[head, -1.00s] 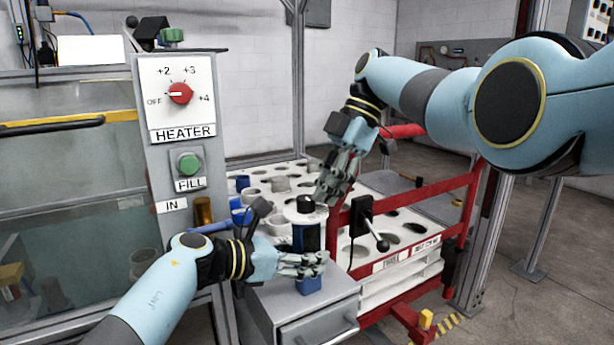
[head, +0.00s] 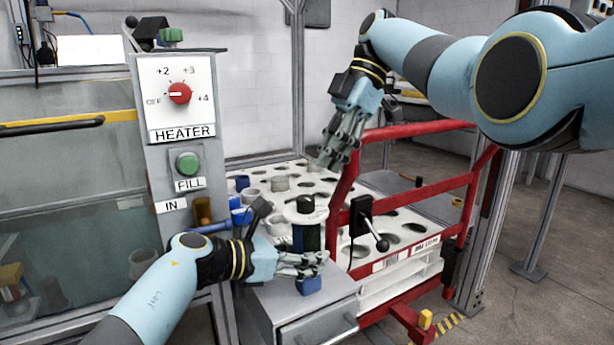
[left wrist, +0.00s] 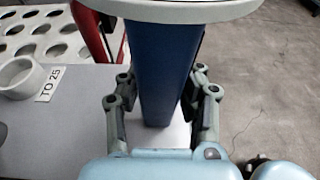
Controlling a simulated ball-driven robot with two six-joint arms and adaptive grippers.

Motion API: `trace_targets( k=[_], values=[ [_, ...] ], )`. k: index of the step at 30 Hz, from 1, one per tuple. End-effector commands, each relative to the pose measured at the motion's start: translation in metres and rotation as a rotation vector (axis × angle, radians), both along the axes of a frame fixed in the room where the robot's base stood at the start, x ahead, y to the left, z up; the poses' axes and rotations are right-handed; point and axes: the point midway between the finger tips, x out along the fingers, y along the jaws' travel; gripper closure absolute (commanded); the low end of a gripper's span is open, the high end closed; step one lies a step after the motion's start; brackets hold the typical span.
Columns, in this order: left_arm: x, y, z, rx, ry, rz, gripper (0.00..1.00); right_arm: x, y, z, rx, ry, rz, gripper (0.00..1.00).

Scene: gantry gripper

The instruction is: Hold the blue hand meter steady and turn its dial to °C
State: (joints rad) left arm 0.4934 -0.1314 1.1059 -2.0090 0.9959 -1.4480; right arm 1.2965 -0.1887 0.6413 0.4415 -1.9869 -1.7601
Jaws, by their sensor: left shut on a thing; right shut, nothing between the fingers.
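The blue hand meter (head: 308,284) stands upright on the grey drawer cabinet. Its round pale top carries a black dial knob (head: 305,204); the dial's markings are too small to read. My left gripper (head: 304,266) is shut on the meter's body, with fingers on both sides. The left wrist view shows the blue body (left wrist: 163,75) between the fingers (left wrist: 160,110), under the wide pale rim of its head. My right gripper (head: 333,160) is shut and empty, above and to the right of the dial, apart from it.
The grey drawer cabinet (head: 285,300) stands below the meter. A red-framed rack (head: 420,205) with a white holed tray is behind and to the right. A black lever (head: 375,235) stands close right of the meter. The heater panel (head: 180,100) is at left.

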Motion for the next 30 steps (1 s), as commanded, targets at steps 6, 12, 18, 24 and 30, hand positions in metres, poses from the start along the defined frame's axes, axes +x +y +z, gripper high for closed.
trace_targets(
  k=[6,12,18,24,30],
  values=[
    [-0.001,0.001,-0.003,0.002,0.004,0.0,0.42,0.0,0.0,-0.001,0.0,0.0,0.0,1.0],
    [-0.001,0.0,-0.001,0.001,0.002,0.0,0.39,0.0,0.0,0.0,0.0,0.0,0.0,1.0],
    [-0.003,0.008,0.001,0.002,0.0,0.002,0.39,0.0,0.0,0.0,0.0,0.0,0.0,1.0],
    [-0.022,0.04,0.011,0.004,0.0,0.003,0.39,0.0,0.0,0.0,0.0,0.0,0.0,1.0],
    [-0.044,0.076,0.024,0.006,0.002,0.001,0.39,0.0,0.0,0.0,0.0,0.0,0.0,1.0]
  ],
)
